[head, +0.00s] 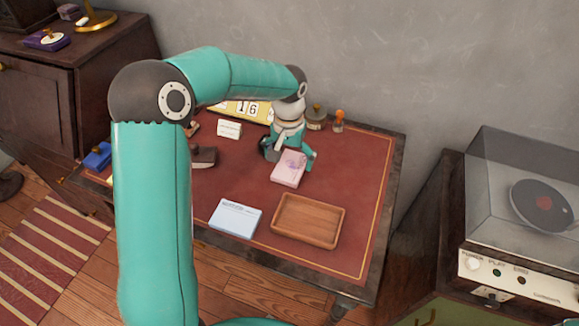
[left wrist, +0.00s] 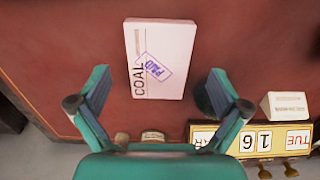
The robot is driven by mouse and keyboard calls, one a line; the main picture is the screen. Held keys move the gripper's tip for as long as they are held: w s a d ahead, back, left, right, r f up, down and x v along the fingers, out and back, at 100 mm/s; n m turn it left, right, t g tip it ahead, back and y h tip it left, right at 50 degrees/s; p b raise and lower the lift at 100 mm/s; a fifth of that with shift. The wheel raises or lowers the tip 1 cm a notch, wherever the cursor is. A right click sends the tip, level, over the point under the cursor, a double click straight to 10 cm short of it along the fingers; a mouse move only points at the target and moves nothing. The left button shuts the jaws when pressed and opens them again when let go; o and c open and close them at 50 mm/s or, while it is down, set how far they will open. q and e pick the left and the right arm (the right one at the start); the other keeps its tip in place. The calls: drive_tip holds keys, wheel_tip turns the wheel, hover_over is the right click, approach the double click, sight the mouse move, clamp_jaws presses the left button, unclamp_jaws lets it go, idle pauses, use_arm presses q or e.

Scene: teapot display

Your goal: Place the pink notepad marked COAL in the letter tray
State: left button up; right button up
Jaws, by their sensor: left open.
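The pink notepad (head: 288,168) lies flat on the red desk top, behind the wooden tray. In the left wrist view the notepad (left wrist: 160,60) shows the word COAL and a purple PAID stamp. My left gripper (head: 288,156) is open and empty at the far edge of the notepad in the head view. In the left wrist view its two fingers (left wrist: 162,92) stand apart, one on each side of the notepad's near end. The wooden letter tray (head: 331,239) is empty on the desk. My right gripper is in neither view.
A light blue notepad (head: 236,218) lies just left of the tray. A dark blotter-like block (head: 204,157) sits left of the pink notepad. A calendar (left wrist: 255,139), a white card (head: 229,129) and stamps (head: 338,121) stand at the back. The desk's right side is clear.

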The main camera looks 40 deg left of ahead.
sight(291, 167)
use_arm(q)
drive_tip(key=shift+f, duration=1.4)
drive_tip(key=c, duration=1.2)
drive_tip(key=shift+r, duration=0.15)
